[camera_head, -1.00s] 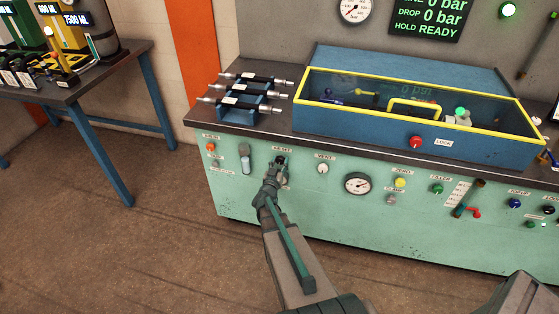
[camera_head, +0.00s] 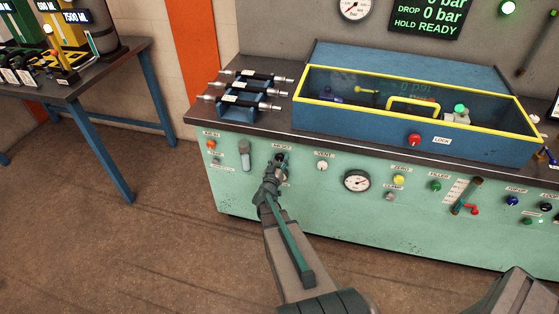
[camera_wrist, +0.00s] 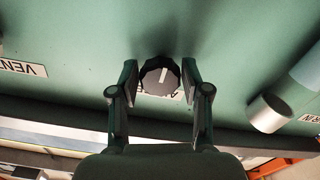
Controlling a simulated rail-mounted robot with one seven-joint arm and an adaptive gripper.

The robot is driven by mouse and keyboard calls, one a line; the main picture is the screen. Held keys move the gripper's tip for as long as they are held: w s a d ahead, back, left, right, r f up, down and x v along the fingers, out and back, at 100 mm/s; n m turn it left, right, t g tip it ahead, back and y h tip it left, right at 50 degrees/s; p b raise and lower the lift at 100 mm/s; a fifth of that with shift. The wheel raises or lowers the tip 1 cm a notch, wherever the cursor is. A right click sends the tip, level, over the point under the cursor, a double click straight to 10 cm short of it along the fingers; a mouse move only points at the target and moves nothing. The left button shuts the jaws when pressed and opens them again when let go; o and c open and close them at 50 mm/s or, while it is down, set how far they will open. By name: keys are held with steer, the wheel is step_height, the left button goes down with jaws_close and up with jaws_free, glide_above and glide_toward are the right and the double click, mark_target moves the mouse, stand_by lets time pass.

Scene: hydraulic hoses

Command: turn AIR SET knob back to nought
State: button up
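The AIR SET knob (camera_wrist: 160,76) is dark and ribbed with a pale pointer line. In the wrist view, which shows the panel upside down, the line points up and slightly right. A label behind it is mostly covered. My gripper (camera_wrist: 160,80) has one finger on each side of the knob, very close to its rim. I cannot tell whether the pads touch it. In the head view my gripper (camera_head: 278,164) is at the AIR SET position on the green panel (camera_head: 330,215). The knob's scale and zero mark cannot be read.
A grey lever (camera_head: 244,154) is left of the knob and the white VENT knob (camera_head: 322,165) is right. A round gauge (camera_head: 357,181) lies farther right. Above is the worktop with black hoses (camera_head: 248,92) and a yellow-edged cover (camera_head: 420,118). The wall display (camera_head: 427,16) reads 0 bar.

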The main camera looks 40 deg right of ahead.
steer(key=shift+o, duration=1.1)
steer(key=v, duration=1.2)
